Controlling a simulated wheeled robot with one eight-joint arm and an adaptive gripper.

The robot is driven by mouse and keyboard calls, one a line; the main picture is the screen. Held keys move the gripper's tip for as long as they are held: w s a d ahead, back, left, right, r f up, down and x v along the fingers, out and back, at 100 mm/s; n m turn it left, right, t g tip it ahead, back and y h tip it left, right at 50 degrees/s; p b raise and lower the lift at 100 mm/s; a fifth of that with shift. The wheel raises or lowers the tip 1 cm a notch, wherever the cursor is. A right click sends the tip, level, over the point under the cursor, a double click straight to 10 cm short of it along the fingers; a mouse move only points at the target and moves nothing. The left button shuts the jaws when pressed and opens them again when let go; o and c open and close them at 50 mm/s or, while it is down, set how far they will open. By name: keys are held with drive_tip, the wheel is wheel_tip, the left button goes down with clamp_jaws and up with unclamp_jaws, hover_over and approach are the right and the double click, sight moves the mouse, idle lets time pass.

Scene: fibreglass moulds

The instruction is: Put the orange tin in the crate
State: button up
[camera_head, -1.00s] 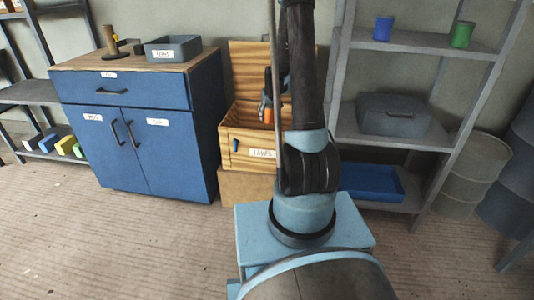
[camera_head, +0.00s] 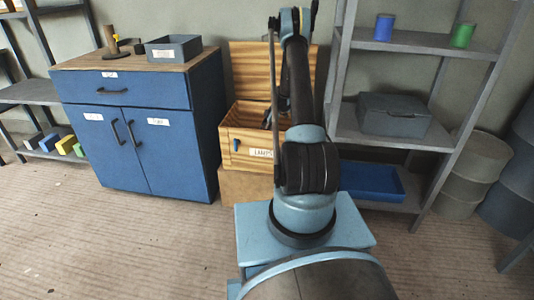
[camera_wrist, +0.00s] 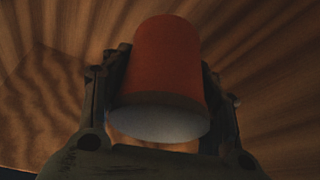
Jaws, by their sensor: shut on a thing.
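The orange tin (camera_wrist: 166,62) is between the two fingers of my gripper (camera_wrist: 164,78) in the wrist view, its pale end towards the camera. My gripper is shut on it. Wood-grained walls and floor surround the tin there. In the head view the wooden crate (camera_head: 236,158) stands right of the blue cabinet with its lid raised at the back. My gripper reaches down into its open top. The front wall and my arm hide the tin in that view. I cannot tell whether the tin touches the crate's floor.
The blue cabinet (camera_head: 150,165) is close on the crate's left, with a grey tray (camera_head: 173,52) on top. A grey shelf rack (camera_head: 400,147) on the right holds a grey box (camera_head: 393,115), a blue tin (camera_head: 383,28) and a green tin (camera_head: 462,36).

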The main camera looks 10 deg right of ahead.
drive_tip(key=shift+w+f+n, duration=0.1)
drive_tip(key=shift+f+n, duration=0.3)
drive_tip(key=shift+f, duration=5.05)
drive_tip(key=shift+f, duration=0.1)
drive_tip(key=o, duration=1.2)
